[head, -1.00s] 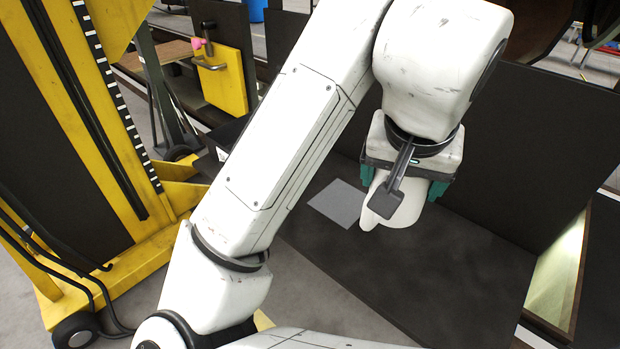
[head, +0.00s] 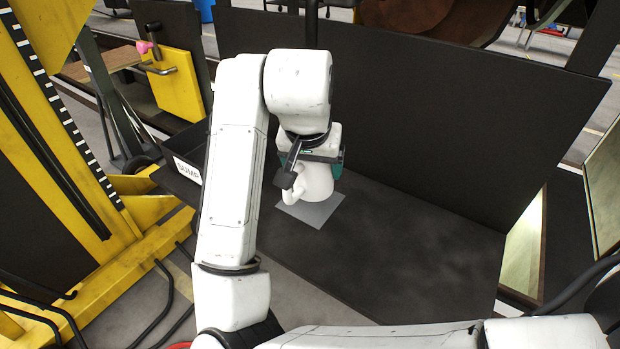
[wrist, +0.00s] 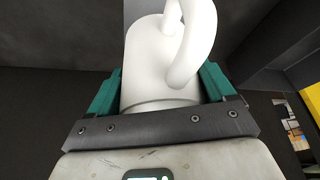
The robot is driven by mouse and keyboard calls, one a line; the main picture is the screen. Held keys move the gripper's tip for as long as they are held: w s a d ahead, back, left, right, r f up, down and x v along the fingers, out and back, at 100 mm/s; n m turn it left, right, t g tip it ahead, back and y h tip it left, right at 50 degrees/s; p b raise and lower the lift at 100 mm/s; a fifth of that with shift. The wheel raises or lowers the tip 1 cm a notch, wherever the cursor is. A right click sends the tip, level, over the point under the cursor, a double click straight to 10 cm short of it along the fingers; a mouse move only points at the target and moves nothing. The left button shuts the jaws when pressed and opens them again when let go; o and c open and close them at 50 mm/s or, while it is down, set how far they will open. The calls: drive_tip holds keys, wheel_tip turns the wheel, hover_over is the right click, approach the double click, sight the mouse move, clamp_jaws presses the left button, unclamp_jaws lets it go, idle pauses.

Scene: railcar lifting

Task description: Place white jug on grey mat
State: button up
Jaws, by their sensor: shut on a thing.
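The white jug (head: 319,183) is held in my gripper (head: 311,166), its handle toward the lower left in the head view. My gripper is shut on the jug, with a green finger on each side of its body. In the wrist view the jug (wrist: 152,62) with its curved handle fills the space between the green fingers (wrist: 160,92). The grey mat (head: 318,212) lies flat on the dark table. The jug is over the mat and hides its far part. I cannot tell whether the jug's base touches the mat.
The dark table top (head: 410,245) is clear to the right of the mat. A tall dark panel (head: 430,130) stands behind it. A dark bin with a white label (head: 187,170) is at the left. A yellow lifting frame (head: 110,235) stands further left.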

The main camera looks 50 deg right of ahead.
sight(310, 177)
drive_tip(key=shift+w+d+f, duration=0.1)
drive_tip(key=shift+w+f, duration=0.2)
drive_tip(key=shift+f, duration=0.05)
drive_tip(key=shift+w+d+f, duration=0.1)
drive_tip(key=shift+w+f, duration=0.1)
drive_tip(key=shift+f, duration=1.6)
drive_tip(key=shift+f, duration=0.2)
drive_tip(key=o, duration=0.9)
drive_tip(key=shift+o, duration=0.2)
drive_tip(key=shift+r, duration=0.1)
drive_tip(key=shift+r, duration=0.25)
drive_tip(key=v, duration=1.1)
drive_tip(key=shift+s+a+r+p, duration=0.15)
drive_tip(key=shift+a+r+p, duration=0.1)
drive_tip(key=shift+r+p, duration=0.1)
